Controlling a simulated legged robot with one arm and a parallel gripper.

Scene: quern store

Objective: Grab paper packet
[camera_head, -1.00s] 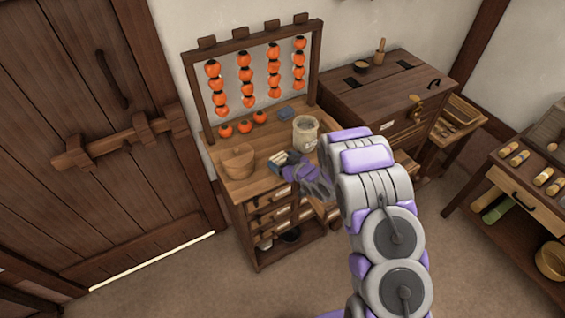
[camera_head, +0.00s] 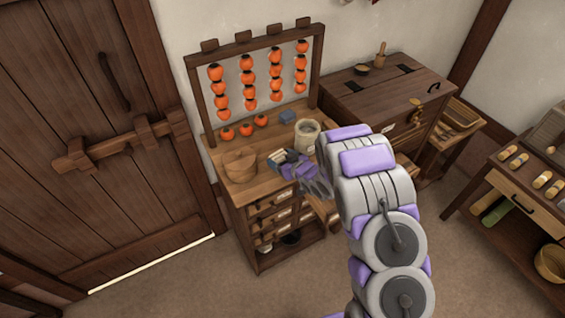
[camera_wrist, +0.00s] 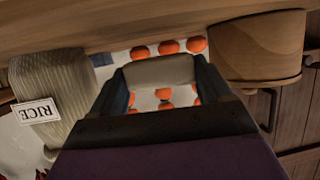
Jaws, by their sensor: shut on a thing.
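A pale, cream-white paper packet (camera_wrist: 160,71) sits between the two dark fingers of my gripper (camera_wrist: 161,78) in the wrist view. The fingers press on its left and right ends. In the head view my gripper (camera_head: 281,161) is over the front of the wooden workbench, between a wooden tub and a sack. A small pale part of the packet (camera_head: 277,155) shows at the fingertips. The head view does not show clearly how far the packet is above the bench top.
The bench (camera_head: 222,133) carries a wooden tub (camera_head: 240,166), a sack (camera_head: 307,135) labelled RICE in the wrist view, a blue-grey block (camera_head: 287,117) and loose orange fruits (camera_head: 246,129). A rack (camera_head: 250,39) of hanging fruit stands behind. A wooden chest (camera_head: 385,92) is to the right.

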